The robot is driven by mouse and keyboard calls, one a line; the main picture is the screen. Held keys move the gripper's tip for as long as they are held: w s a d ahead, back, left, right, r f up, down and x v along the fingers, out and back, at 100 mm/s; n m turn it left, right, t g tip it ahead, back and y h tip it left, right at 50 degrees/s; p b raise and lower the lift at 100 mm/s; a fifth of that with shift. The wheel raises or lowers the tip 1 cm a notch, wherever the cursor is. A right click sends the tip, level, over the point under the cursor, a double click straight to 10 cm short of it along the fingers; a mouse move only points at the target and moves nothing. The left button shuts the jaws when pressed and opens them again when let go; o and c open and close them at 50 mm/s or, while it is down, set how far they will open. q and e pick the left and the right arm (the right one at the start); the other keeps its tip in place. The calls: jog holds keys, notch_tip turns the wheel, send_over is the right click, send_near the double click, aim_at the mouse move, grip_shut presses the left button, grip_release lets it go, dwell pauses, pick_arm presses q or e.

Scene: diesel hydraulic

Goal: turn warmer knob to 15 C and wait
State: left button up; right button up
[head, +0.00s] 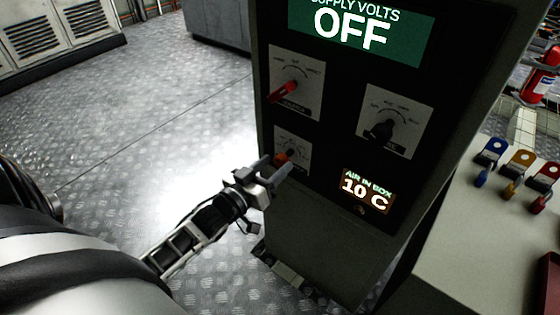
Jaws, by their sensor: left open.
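A dark control cabinet (340,245) stands in front of me. On its lower left plate (292,142) is a small knob with an orange-red part (281,158), partly hidden by my left gripper (279,171). The plate's lettering is too small to read. My left gripper is open, with its fingertips right at this knob; I cannot tell whether they touch it. The display (366,190) to the right reads "AIR IN BOX 10 C". My right gripper is not in view.
Above are a red-handled switch (284,92), a black knob (380,130) and a display (360,32) reading "SUPPLY VOLTS OFF". At right, a pale bench (480,240) holds blue, yellow and red padlock-like tags (521,160). A red extinguisher (540,75) stands behind. Metal floor is clear at left.

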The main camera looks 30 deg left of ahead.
aim_at(277, 163)
pick_arm(q)
jog(key=shift+w+d, duration=0.1)
jog(key=shift+w, duration=1.4)
jog(key=shift+c, duration=0.3)
jog(key=c, duration=0.9)
